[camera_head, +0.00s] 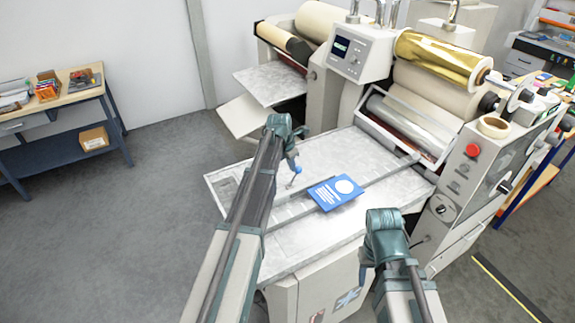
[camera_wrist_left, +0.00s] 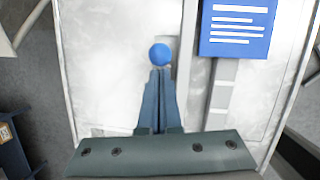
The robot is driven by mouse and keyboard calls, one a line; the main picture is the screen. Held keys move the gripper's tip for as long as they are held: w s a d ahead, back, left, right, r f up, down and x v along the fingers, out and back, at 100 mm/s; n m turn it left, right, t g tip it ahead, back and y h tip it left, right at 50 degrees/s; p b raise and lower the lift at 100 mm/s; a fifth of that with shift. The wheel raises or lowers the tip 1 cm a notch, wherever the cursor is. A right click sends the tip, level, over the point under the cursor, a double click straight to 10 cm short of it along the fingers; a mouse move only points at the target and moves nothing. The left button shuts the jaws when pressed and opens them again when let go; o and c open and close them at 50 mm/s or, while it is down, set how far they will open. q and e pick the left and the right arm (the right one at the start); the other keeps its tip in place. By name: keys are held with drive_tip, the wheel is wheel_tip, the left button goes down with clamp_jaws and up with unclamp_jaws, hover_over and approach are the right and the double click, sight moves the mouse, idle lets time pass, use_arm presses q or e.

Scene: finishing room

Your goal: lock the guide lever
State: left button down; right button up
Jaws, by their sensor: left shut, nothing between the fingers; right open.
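The guide lever is a thin metal rod with a blue ball knob (camera_head: 298,170), standing on the metal feed table (camera_head: 320,155) of the machine. In the left wrist view the blue knob (camera_wrist_left: 160,54) shows right at the fingertips. My left gripper (camera_head: 293,160) is shut and points down at the lever, with nothing between its fingers. Its fingers (camera_wrist_left: 158,72) lie together; I cannot tell whether they touch the knob. The rod below the knob is mostly hidden in the wrist view. My right gripper (camera_head: 364,272) is open and empty beside the table's front edge, its fingers barely visible.
A blue printed card (camera_head: 325,197) lies by the guide bar (camera_head: 385,178) to the right of the lever. Rollers, a gold foil roll (camera_head: 440,58) and a panel with a red button (camera_head: 473,150) stand behind. A workbench (camera_head: 60,100) is far left.

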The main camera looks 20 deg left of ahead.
use_arm(q)
drive_tip(key=shift+w+d, duration=0.3)
drive_tip(key=shift+d, duration=0.05)
idle(0.5)
